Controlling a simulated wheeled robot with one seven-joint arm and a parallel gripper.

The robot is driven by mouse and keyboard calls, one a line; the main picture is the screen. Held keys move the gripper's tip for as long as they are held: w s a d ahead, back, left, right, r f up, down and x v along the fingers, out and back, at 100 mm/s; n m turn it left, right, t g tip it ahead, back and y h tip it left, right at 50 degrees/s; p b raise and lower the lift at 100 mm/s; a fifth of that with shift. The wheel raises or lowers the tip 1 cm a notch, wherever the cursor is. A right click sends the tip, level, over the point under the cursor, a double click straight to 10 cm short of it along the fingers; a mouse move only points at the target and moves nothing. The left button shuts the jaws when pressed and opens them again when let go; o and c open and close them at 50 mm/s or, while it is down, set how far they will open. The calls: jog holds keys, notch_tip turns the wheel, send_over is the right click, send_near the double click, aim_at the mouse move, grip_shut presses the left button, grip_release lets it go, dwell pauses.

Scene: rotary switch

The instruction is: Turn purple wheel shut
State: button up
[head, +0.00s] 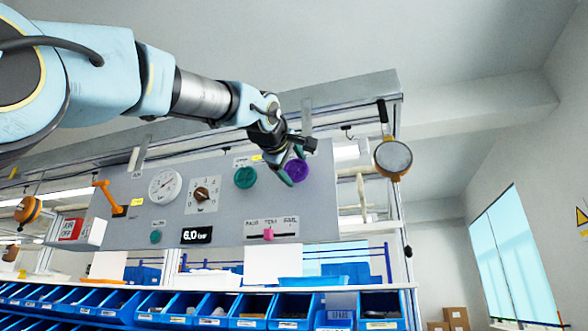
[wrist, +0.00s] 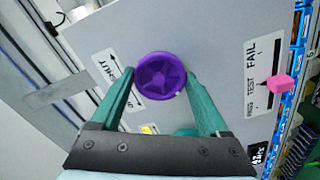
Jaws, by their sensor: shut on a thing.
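The purple wheel (head: 296,170) is mounted on the grey panel at its upper right, beside a green wheel (head: 245,177). In the wrist view the purple wheel (wrist: 161,76) sits between the two teal fingers of my gripper (wrist: 162,80). The fingers are closed on its rim from both sides. A SHUT label with an arrow (wrist: 105,67) is on the panel beside the wheel. In the head view my gripper (head: 292,172) reaches the wheel from above and partly covers it.
A pink slider (head: 268,234) sits on a PASS/TEST/FAIL scale below the wheels. A dial gauge (head: 165,187), a rotary knob (head: 202,194) and an orange lever (head: 108,197) are farther left. Blue bins (head: 250,308) line the bottom.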

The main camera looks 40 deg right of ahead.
jog(key=m, duration=0.5)
jog(key=shift+f+m, duration=0.1)
jog(key=shift+m, duration=0.2)
jog(key=m, duration=0.6)
jog(key=m+p, duration=0.1)
jog(key=m, duration=0.5)
jog(key=shift+m, duration=0.4)
jog(key=m+p, duration=0.1)
jog(key=m, duration=0.4)
jog(key=shift+m, duration=0.3)
jog(key=o, duration=1.2)
jog(key=shift+o, duration=0.2)
jog(key=b+v, duration=0.4)
jog(key=v, duration=0.7)
